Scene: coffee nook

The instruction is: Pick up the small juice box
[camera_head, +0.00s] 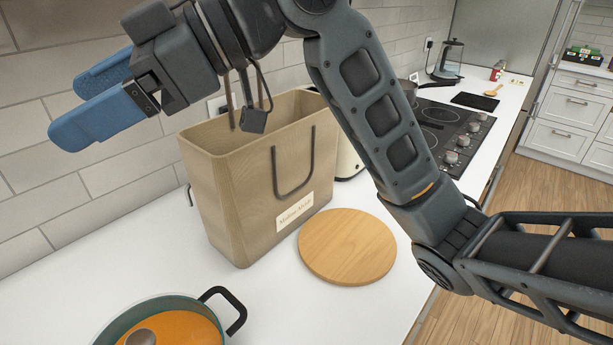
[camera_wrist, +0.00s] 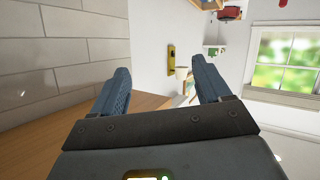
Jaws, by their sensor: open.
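I cannot make out a small juice box for certain in either view. My gripper (camera_head: 72,108) is at the upper left of the head view, raised in front of the tiled wall and left of a tall paper bag (camera_head: 238,190). Its two blue fingers are apart with nothing between them. In the wrist view the fingers of my gripper (camera_wrist: 160,72) are also spread and empty. A small yellow object (camera_wrist: 171,64) shows beyond them, too small to name.
The bag stands open on the white counter (camera_head: 130,240), its inside mostly hidden. A round wooden board (camera_head: 347,247) lies right of it. A pot (camera_head: 105,338) with orange contents is at the front. A stove (camera_head: 440,135) and small red item (camera_head: 497,71) are farther back.

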